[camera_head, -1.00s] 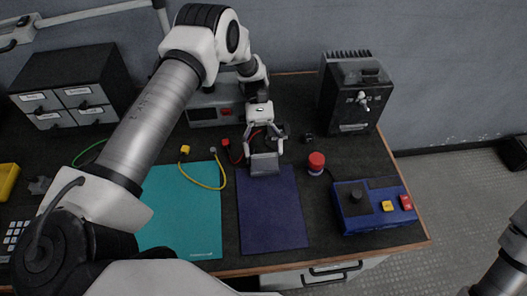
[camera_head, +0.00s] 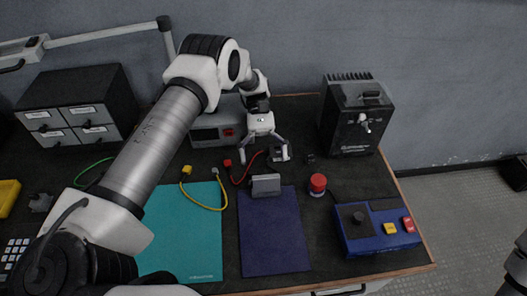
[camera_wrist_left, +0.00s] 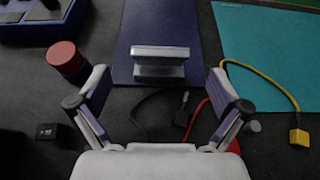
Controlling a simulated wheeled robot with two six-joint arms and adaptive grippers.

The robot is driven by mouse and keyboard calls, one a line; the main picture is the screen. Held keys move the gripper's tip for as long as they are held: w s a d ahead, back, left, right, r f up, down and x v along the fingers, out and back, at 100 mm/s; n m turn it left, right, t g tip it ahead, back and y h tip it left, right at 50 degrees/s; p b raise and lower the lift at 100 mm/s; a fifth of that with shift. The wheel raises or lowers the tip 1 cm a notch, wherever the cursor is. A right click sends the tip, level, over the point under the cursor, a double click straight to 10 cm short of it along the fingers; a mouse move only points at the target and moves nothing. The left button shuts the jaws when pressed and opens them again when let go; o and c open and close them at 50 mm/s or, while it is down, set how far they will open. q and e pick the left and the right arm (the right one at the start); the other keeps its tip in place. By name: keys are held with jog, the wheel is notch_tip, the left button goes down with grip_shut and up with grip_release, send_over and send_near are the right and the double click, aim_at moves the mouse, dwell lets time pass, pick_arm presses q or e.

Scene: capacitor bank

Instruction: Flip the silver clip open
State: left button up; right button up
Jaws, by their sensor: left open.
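The silver clip (camera_head: 266,187) is a grey block with a raised flat top plate. It stands at the far edge of the purple mat (camera_head: 273,240); in the wrist view the clip (camera_wrist_left: 160,68) is centred ahead of the fingers. My left gripper (camera_head: 264,156) is open and empty, just behind the clip in the head view and apart from it. Its two fingers (camera_wrist_left: 160,92) are spread wide in the wrist view, with nothing between them but the table and leads. The clip's lower part is partly hidden by its top plate. My right gripper is out of view.
A red button (camera_head: 317,184) stands right of the clip, with a small black block (camera_head: 310,158) behind it. A blue control box (camera_head: 375,229) is farther right. Red and yellow leads (camera_head: 203,208) lie near the teal mat (camera_head: 185,240). A black machine (camera_head: 355,120) stands at the back right.

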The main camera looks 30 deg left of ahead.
pick_arm(q)
jog(key=shift+v, duration=2.15)
